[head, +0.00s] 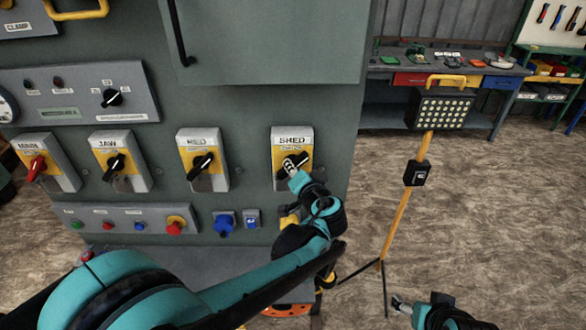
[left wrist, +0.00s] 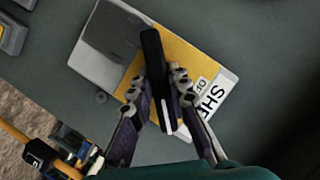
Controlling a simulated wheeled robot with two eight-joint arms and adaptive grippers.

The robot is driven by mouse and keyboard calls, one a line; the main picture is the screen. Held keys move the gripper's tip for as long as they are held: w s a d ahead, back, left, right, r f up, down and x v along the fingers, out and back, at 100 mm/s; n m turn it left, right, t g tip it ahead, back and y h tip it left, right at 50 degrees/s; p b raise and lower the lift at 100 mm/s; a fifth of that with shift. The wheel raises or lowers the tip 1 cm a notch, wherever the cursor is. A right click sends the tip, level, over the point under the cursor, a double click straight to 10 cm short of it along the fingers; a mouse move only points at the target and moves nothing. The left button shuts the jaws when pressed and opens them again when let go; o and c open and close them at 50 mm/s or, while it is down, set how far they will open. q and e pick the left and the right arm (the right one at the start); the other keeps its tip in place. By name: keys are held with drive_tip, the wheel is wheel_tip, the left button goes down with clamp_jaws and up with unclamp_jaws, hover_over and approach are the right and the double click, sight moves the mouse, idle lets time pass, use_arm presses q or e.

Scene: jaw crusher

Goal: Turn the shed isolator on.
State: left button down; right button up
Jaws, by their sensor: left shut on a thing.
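The shed isolator (head: 292,146) is a grey and yellow box labelled SHED, at the right end of a row on the green cabinet. Its black rotary handle (head: 284,175) lies slanted, partly hidden by my gripper. My left gripper (head: 294,166) is on this handle. In the left wrist view, the fingers of my left gripper (left wrist: 164,90) are shut on either side of the black handle (left wrist: 152,50), over the yellow plate (left wrist: 130,82). My right gripper (head: 400,304) is low at the right, away from the cabinet; its jaws are too small to read.
More isolators stand to the left: one with a red handle (head: 37,167), JAW (head: 122,162) and another black-handled one (head: 203,160). A button panel (head: 120,217) is below. A yellow work-light stand (head: 404,205) stands right of the cabinet. A workbench (head: 390,115) is behind.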

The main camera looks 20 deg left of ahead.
use_arm(q)
drive_tip(key=c, duration=1.4)
unclamp_jaws()
drive_tip(key=shift+c, duration=0.2)
drive_tip(key=v, duration=1.2)
drive_tip(key=s+a+f+n+g+h+b, duration=0.1)
drive_tip(key=s+a+f+g+b, duration=0.1)
drive_tip(key=s+a+f, duration=0.3)
drive_tip(key=s+a+f+g+h+b, duration=0.1)
drive_tip(key=a+f+g+b, duration=0.15)
drive_tip(key=f, duration=0.45)
drive_tip(key=s+f+n+h+b, duration=0.2)
drive_tip(key=s+f+h+b, duration=0.3)
drive_tip(key=s+f, duration=0.5)
drive_tip(key=shift+s+d+f+g+h+b, duration=0.2)
drive_tip(key=shift+d+f+g+h+b, duration=0.1)
drive_tip(key=shift+f+g+h+b, duration=0.25)
